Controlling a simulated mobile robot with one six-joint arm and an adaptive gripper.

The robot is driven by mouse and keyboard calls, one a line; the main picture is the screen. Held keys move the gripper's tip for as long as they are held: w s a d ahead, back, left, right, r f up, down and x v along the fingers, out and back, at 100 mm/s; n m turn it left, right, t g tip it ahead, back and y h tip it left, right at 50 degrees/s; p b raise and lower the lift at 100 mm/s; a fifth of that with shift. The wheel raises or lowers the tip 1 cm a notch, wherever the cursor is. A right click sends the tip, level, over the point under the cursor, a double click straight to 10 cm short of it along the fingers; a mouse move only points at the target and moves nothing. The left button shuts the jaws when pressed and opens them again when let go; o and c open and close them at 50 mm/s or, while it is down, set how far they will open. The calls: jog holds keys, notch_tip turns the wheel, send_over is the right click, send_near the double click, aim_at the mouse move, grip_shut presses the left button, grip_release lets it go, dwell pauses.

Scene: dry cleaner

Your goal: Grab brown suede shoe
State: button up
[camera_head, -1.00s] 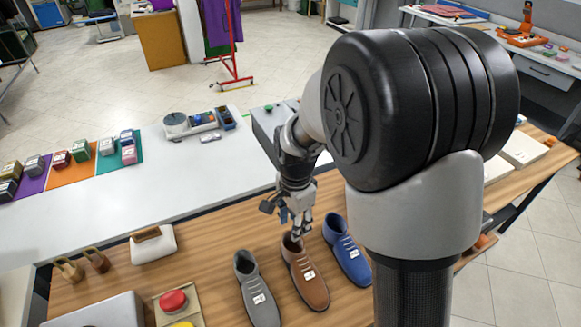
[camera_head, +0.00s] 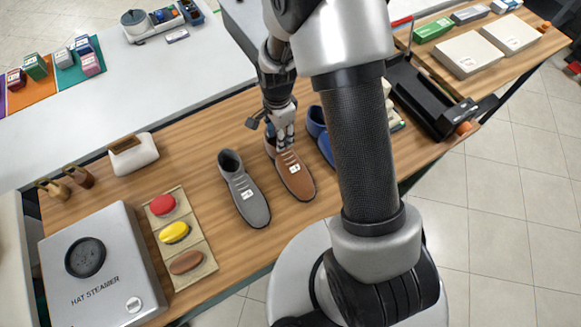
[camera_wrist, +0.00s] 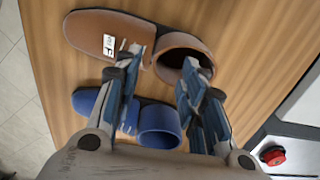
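The brown suede shoe (camera_head: 293,176) lies on the wooden counter between a grey shoe (camera_head: 243,189) and a blue shoe (camera_head: 320,133). It has a white tag on its laces and its ankle opening faces away from the body camera. My gripper (camera_head: 283,147) is down at that opening. In the wrist view the brown shoe (camera_wrist: 97,30) lies above the blue shoe (camera_wrist: 158,123). There my gripper (camera_wrist: 163,60) is open, one fingertip by the laces and the other over the opening. I cannot tell whether either finger touches the shoe.
A hat steamer (camera_head: 105,270) and a board with red, yellow and brown pads (camera_head: 183,235) are at left. A black device (camera_head: 430,98) is at right. My arm hides part of the blue shoe.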

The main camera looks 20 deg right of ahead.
aim_at(289, 162)
jog(key=f, duration=0.1)
jog(key=f+b, duration=0.1)
jog(key=f, duration=0.3)
jog(key=shift+s+d+b, duration=0.1)
jog(key=shift+d+b, duration=0.2)
jog(key=shift+d, duration=0.05)
jog(key=shift+c, duration=0.5)
grip_shut()
